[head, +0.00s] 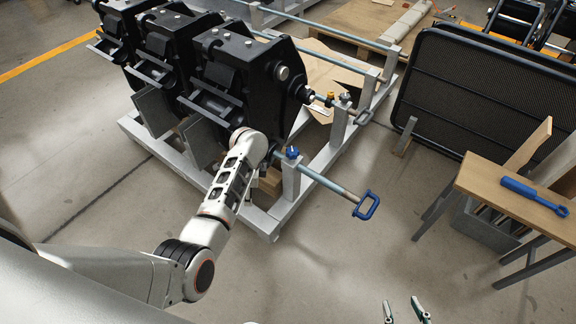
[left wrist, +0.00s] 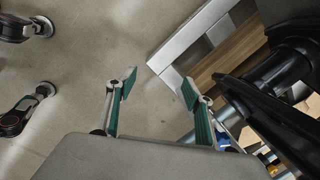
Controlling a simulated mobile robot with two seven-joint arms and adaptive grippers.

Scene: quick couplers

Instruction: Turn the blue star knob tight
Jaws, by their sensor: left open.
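The blue star knob (head: 292,152) sits on top of the grey upright post near the front corner of the rack, beside a rod with a blue loop handle (head: 367,205). My left arm reaches to just left of the knob in the head view, and its gripper is mostly hidden there. In the left wrist view my left gripper (left wrist: 160,88) is open with nothing between its green-padded fingers. A small blue patch shows behind its right finger; I cannot tell if it is the knob. My right gripper (head: 405,311) is open and empty at the bottom edge.
Several black machine units (head: 243,75) stand on the grey frame (head: 309,183) behind my left arm. A wooden bench (head: 500,193) with a blue wrench (head: 533,194) stands at the right, near a black mesh panel (head: 480,92). Floor between frame and bench is clear.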

